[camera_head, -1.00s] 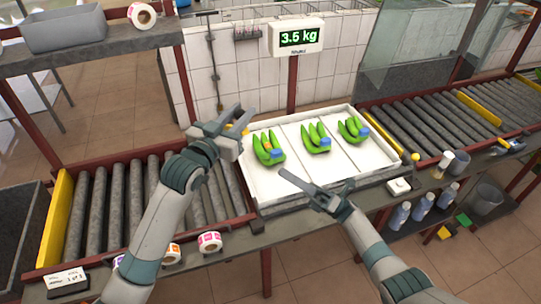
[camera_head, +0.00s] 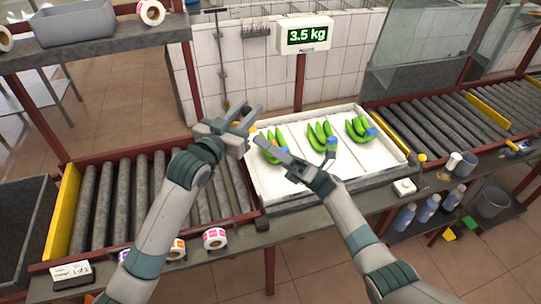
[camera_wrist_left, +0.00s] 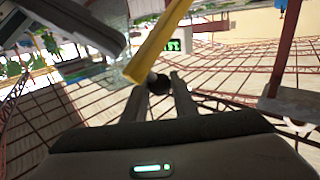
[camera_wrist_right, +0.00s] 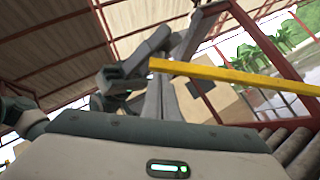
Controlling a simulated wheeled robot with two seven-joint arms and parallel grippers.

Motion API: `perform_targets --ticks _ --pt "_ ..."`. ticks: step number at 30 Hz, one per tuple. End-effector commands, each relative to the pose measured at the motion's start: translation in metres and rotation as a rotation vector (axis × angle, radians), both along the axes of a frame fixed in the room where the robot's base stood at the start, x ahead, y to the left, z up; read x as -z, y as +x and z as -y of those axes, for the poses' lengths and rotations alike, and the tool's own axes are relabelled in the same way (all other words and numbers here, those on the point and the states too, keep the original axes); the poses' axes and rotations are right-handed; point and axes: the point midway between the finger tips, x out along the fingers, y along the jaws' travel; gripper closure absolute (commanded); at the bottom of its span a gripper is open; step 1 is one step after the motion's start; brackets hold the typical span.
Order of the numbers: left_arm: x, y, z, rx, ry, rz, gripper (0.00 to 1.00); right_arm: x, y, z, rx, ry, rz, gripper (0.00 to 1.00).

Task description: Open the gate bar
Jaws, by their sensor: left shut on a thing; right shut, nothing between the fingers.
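A yellow gate bar (camera_head: 252,129) shows only in part at the left edge of the white tray, mostly hidden behind my grippers. In the left wrist view the yellow bar (camera_wrist_left: 160,42) slants down to a dark round knob (camera_wrist_left: 158,84) between my fingers. My left gripper (camera_head: 251,116) is shut on the bar's knob end. In the right wrist view the yellow bar (camera_wrist_right: 235,78) runs across, in front of my fingers, with my left gripper (camera_wrist_right: 142,66) at its left end. My right gripper (camera_head: 268,147) is shut and empty, just below the left one, over the tray's left part.
The white tray (camera_head: 347,176) holds three green banana bunches with blue tags. A scale display (camera_head: 304,35) reads 3.5 kg. Roller conveyors lie left (camera_head: 105,205) and right (camera_head: 428,115). Another yellow bar (camera_head: 398,137) stands at the tray's right side. Label rolls (camera_head: 214,238) sit in front.

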Motion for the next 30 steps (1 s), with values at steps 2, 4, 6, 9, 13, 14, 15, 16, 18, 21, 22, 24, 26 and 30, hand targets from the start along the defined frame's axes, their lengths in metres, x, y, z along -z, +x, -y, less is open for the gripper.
perform_targets --ticks 2,4,6,9,13,14,15,16,18,21,22,24,26,30 --pt "0.002 0.001 -0.002 -0.003 0.003 -0.003 1.0 -0.004 0.003 -0.001 0.0 0.0 0.0 1.0" --pt "0.002 0.001 -0.002 -0.003 0.003 -0.003 1.0 -0.005 0.004 -0.001 0.0 0.0 0.0 1.0" --pt "0.002 0.001 -0.002 -0.003 0.003 -0.003 1.0 -0.006 0.004 -0.001 0.0 0.0 0.0 1.0" --pt "0.002 0.001 -0.002 -0.003 0.003 -0.003 1.0 -0.006 0.004 -0.001 0.001 -0.001 -0.001 1.0" --pt "0.002 0.001 -0.002 -0.003 0.003 -0.003 1.0 -0.006 0.004 -0.001 0.0 0.0 0.0 1.0" --pt "0.002 0.001 -0.002 -0.003 0.003 -0.003 1.0 -0.006 0.004 -0.001 0.001 -0.001 -0.001 1.0" --pt "0.002 0.001 -0.002 -0.003 0.003 -0.003 1.0 -0.007 0.005 -0.001 0.0 0.0 -0.001 1.0" --pt "0.002 0.001 -0.002 -0.003 0.003 -0.003 1.0 -0.009 0.006 -0.002 0.0 -0.002 -0.003 1.0" --pt "0.002 0.001 -0.002 -0.003 0.003 -0.003 1.0 -0.014 0.009 -0.002 -0.001 -0.007 -0.012 1.0" --pt "0.003 0.0 -0.001 -0.002 0.002 -0.004 1.0 -0.027 0.017 -0.004 0.002 -0.014 -0.034 1.0" --pt "0.003 0.0 -0.001 -0.001 0.003 -0.005 1.0 -0.03 0.019 -0.005 0.002 -0.015 -0.041 1.0" --pt "0.005 -0.001 0.0 0.001 0.004 -0.009 1.0 -0.037 0.022 -0.006 0.003 -0.015 -0.052 1.0" --pt "0.007 -0.001 0.002 0.003 0.003 -0.013 1.0 -0.039 0.023 -0.006 0.003 -0.014 -0.054 1.0" --pt "0.008 -0.002 0.003 0.006 0.003 -0.017 1.0 -0.041 0.024 -0.007 0.003 -0.008 -0.054 1.0"
